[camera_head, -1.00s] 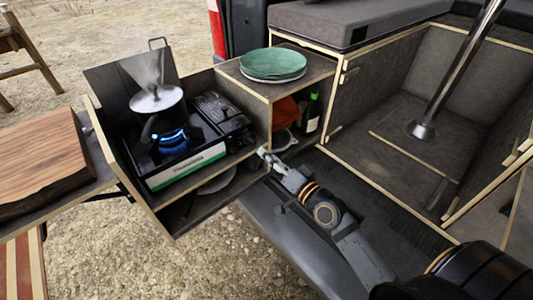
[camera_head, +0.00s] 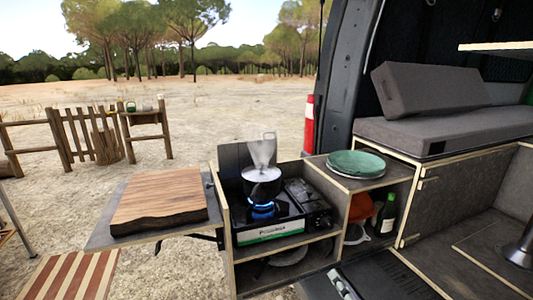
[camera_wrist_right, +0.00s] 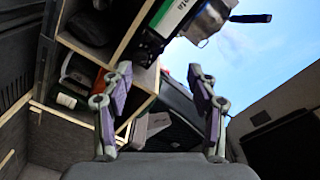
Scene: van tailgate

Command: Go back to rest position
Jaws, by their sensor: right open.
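My right gripper (camera_wrist_right: 158,72) is open and empty in the right wrist view, its two fingers apart with nothing between them. In the head view only a small part of it (camera_head: 341,284) shows at the bottom edge, in front of the cabinet's lower right corner. My left gripper is in neither view. The kitchen cabinet (camera_head: 330,175) stands in front of me, and the right fingers appear clear of it.
A pot (camera_head: 262,183) steams on the lit gas stove (camera_head: 270,229). Green plates (camera_head: 356,163) lie on the cabinet top, with a bottle (camera_head: 387,214) on the shelf below. A cutting board (camera_head: 160,198) lies on the left side table. A metal post (camera_head: 523,250) stands at right.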

